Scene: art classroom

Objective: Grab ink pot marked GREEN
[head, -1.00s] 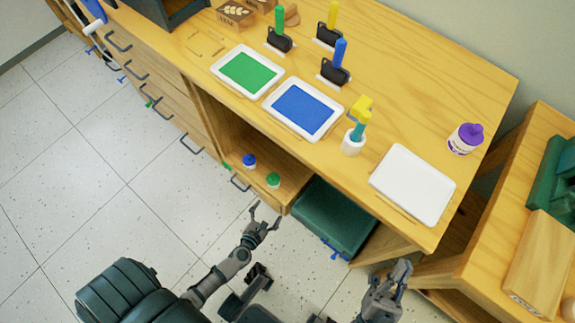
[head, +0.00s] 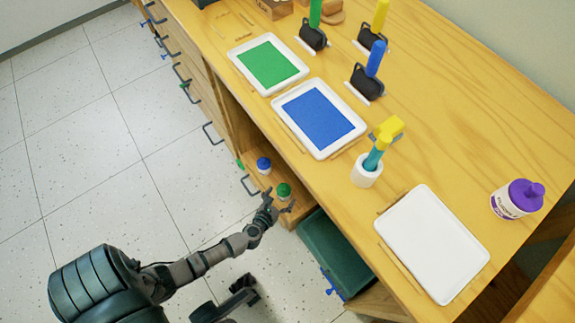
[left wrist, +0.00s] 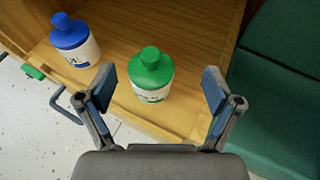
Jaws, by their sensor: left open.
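The green-capped ink pot (head: 284,191) stands upright in the open drawer under the desk. In the left wrist view the green pot (left wrist: 151,76) shows a white label whose text I cannot read fully. A blue-capped pot (head: 264,165) stands beside it; it also shows in the left wrist view (left wrist: 76,40). My left gripper (head: 282,203) is open and empty at the drawer's front. In the left wrist view its two fingers (left wrist: 158,90) are spread, with the green pot between and just beyond them. My right gripper is out of view.
The drawer floor (left wrist: 187,33) is bare around the pots. A dark green bin (head: 335,252) stands right of the drawer. Above, the desktop holds a green tray (head: 242,75), a blue tray (head: 323,155), a white tray (head: 435,245) and a white cup (head: 366,172).

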